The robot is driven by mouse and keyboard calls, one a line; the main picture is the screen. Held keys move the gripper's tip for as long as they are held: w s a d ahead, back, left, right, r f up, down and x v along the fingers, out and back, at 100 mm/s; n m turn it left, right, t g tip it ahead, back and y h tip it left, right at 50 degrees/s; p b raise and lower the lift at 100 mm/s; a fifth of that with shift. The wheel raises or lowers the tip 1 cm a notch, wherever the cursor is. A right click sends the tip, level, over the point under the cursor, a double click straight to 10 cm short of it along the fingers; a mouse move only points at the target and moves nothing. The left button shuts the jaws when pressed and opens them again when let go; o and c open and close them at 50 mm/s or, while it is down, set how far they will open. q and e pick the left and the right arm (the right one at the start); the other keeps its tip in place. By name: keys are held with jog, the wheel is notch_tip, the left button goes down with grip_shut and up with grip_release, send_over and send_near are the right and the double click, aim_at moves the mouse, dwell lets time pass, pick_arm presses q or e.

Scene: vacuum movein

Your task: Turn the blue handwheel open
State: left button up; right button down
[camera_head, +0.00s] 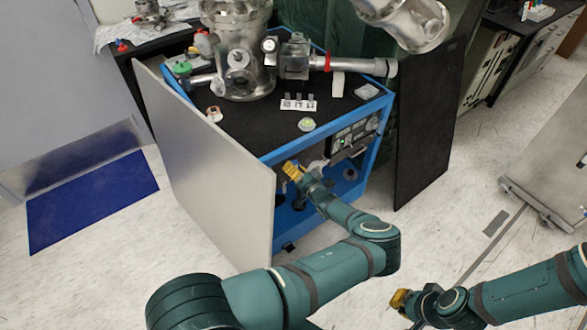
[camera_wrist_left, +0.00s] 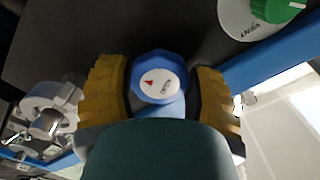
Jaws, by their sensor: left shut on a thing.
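The blue handwheel (camera_wrist_left: 160,77) shows in the left wrist view, with a white cap that bears a red arrow and small lettering. My left gripper's yellow fingers stand on its left and right sides, and the gripper is shut on it. In the head view my left gripper (camera_head: 293,171) is at the front of the blue-framed cart, below its top; the handwheel is hidden there. My right gripper (camera_head: 401,299) is low at the right, away from the cart; its finger opening is not clear.
A green knob (camera_wrist_left: 280,9) on a white, lettered base is near the handwheel. A metal fitting (camera_wrist_left: 48,112) is to the left in the wrist view. On the cart (camera_head: 230,145) a steel chamber (camera_head: 238,60) stands. A dark panel (camera_head: 430,140) leans at right. Floor in front is open.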

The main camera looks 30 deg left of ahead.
pick_arm(q)
jog(key=n+b, duration=0.2)
jog(key=n, duration=0.3)
jog(key=shift+f+n, duration=0.15)
jog(key=shift+n, duration=0.15)
jog(key=n+b, duration=0.2)
jog(key=n, duration=0.2)
jog(key=shift+w+n, duration=0.1)
jog(key=shift+n, duration=0.2)
jog(key=o, duration=1.2)
jog(key=v, duration=0.7)
jog(key=shift+d, duration=0.3)
